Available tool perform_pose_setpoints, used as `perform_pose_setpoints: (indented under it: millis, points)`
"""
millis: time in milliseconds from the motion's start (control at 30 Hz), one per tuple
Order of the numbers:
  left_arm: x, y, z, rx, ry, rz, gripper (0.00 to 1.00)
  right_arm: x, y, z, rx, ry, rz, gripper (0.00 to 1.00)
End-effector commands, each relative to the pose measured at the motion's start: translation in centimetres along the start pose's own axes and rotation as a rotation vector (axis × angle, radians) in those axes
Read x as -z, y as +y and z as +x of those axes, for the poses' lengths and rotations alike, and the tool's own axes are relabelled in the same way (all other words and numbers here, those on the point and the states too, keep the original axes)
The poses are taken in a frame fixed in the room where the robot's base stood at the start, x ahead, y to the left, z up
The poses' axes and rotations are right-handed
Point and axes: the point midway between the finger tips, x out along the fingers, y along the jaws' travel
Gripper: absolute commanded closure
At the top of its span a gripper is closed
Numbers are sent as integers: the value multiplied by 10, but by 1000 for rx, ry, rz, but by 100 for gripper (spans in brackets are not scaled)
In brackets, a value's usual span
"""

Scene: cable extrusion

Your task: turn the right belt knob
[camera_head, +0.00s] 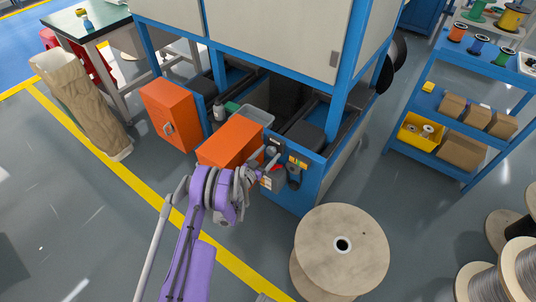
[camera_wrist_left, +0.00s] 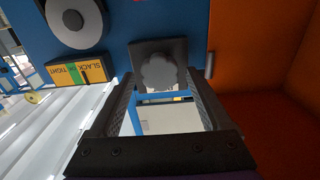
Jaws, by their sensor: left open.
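A grey lobed knob (camera_wrist_left: 160,72) on a dark square plate faces my left gripper (camera_wrist_left: 163,88) in the left wrist view. The gripper is open, with one finger on each side of the knob's lower part. I cannot tell whether the fingers touch it. A yellow, green and orange label (camera_wrist_left: 80,71) reading SLACK and TIGHT sits left of the knob. In the head view my left gripper (camera_head: 267,169) is at the blue machine's front corner, where it hides the knob. My right gripper is not in view.
An open orange door or box (camera_head: 232,143) stands close beside the left gripper; its orange wall (camera_wrist_left: 258,45) fills the wrist view's right side. A round grey dial (camera_wrist_left: 75,22) is at upper left there. A large wooden spool (camera_head: 318,240) stands on the floor in front.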

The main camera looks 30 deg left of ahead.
Motion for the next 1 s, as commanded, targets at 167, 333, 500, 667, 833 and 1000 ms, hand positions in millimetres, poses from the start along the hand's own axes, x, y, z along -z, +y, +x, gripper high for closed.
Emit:
perform_pose_setpoints:
  millis: [167,333,500,667,833,1000]
  points:
    - [0,0,0,0,0,0,22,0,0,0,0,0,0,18]
    - [0,0,0,0,0,0,52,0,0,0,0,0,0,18]
    - [0,0,0,0,0,0,83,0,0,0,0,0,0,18]
    - [0,0,0,0,0,0,100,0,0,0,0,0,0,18]
    - [0,0,0,0,0,17,100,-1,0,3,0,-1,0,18]
    - [-2,0,0,0,-1,81,100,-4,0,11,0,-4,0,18]
